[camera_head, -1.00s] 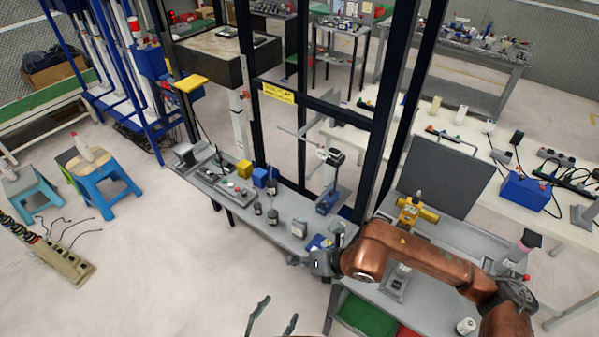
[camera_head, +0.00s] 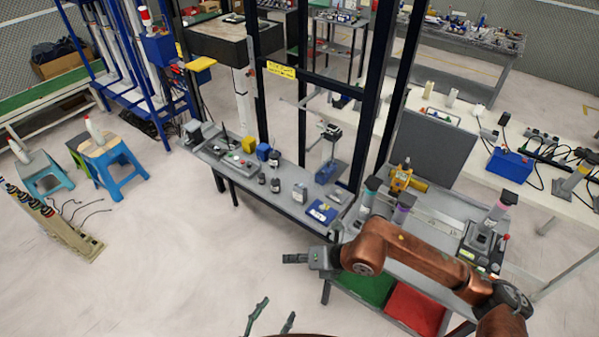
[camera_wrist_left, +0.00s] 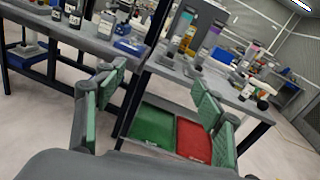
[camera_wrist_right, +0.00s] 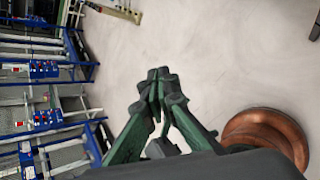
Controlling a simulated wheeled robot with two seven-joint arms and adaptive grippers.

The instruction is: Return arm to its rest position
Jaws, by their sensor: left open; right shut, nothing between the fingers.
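My right arm, copper-coloured, comes in from the right in the head view across the near edge of the right workbench. Its gripper (camera_head: 286,258) is shut and empty over the open floor, fingers pointing left. In the right wrist view its green-sided fingers (camera_wrist_right: 158,80) meet at the tips with bare floor behind them. My left gripper (camera_head: 272,316) is low in the head view, open and empty, with only its fingertips showing. In the left wrist view its green fingers (camera_wrist_left: 160,92) stand wide apart, with the workbench and bins beyond.
The right workbench (camera_head: 440,218) carries upright cylinders (camera_head: 402,208) and a yellow fixture (camera_head: 404,179). Green (camera_head: 366,284) and red (camera_head: 414,308) bins sit below it. A grey table (camera_head: 232,180) with small bottles stands left of it.

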